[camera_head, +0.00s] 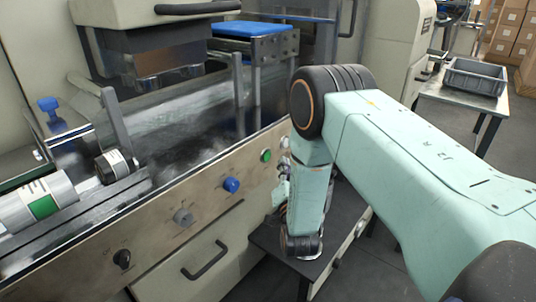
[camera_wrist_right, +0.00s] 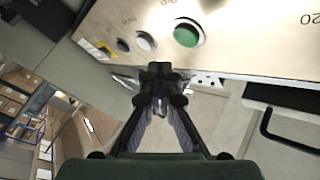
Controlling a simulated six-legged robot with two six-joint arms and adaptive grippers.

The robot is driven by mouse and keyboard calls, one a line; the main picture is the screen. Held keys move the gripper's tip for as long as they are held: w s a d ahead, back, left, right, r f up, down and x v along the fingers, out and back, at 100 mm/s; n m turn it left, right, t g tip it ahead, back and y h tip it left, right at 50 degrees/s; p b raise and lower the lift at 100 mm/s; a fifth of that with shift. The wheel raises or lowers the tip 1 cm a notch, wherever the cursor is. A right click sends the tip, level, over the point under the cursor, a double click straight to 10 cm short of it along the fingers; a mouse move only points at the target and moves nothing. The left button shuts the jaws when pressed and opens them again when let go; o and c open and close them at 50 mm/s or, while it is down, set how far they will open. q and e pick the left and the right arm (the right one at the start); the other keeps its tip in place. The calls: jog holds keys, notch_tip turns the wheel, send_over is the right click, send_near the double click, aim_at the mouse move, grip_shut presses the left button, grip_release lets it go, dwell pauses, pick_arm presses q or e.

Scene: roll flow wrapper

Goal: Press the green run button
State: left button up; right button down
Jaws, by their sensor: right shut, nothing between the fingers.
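The green run button (camera_head: 266,155) sits on the slanted metal control panel (camera_head: 205,200) of the wrapper, to the right of a blue button. In the right wrist view the green button (camera_wrist_right: 187,34) is large, round and set in a pale ring, just above and right of my fingertips. My right gripper (camera_wrist_right: 160,72) is shut and empty, its tips at the lower edge of the panel in that view, with no visible contact with the button. In the head view my right arm hides most of the right gripper (camera_head: 283,190). My left gripper is out of view.
A blue button (camera_head: 231,184), a grey knob (camera_head: 183,216) and a black switch (camera_head: 122,259) are on the same panel. A black handle (camera_head: 206,260) juts out below. A small dark-topped table (camera_head: 268,238) stands below my right arm. A grey crate (camera_head: 474,78) is at the back right.

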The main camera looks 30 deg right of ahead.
jog(key=shift+s+d+p, duration=0.25)
jog(key=shift+s, duration=0.4)
jog(key=shift+s+d+p, duration=0.2)
jog(key=shift+s+d, duration=0.05)
jog(key=shift+s, duration=0.35)
jog(key=s+a+f+n+g+y, duration=0.3)
jog(key=s+f+n+g, duration=0.15)
jog(key=s+f, duration=0.3)
jog(key=s+a+f+n+g+y, duration=0.2)
jog(key=s+a+f+n+g, duration=0.25)
jog(key=f, duration=0.45)
jog(key=s+a+n+g+y+p, duration=0.1)
jog(key=s+a+g, duration=0.2)
jog(key=s, duration=1)
jog(key=s+a+n+g+y+p, duration=0.1)
jog(key=s+g, duration=0.5)
jog(key=s, duration=0.7)
jog(key=shift+a+r+n+y+p, duration=0.3)
jog(key=shift+a+p, duration=0.35)
jog(key=shift+a, duration=0.3)
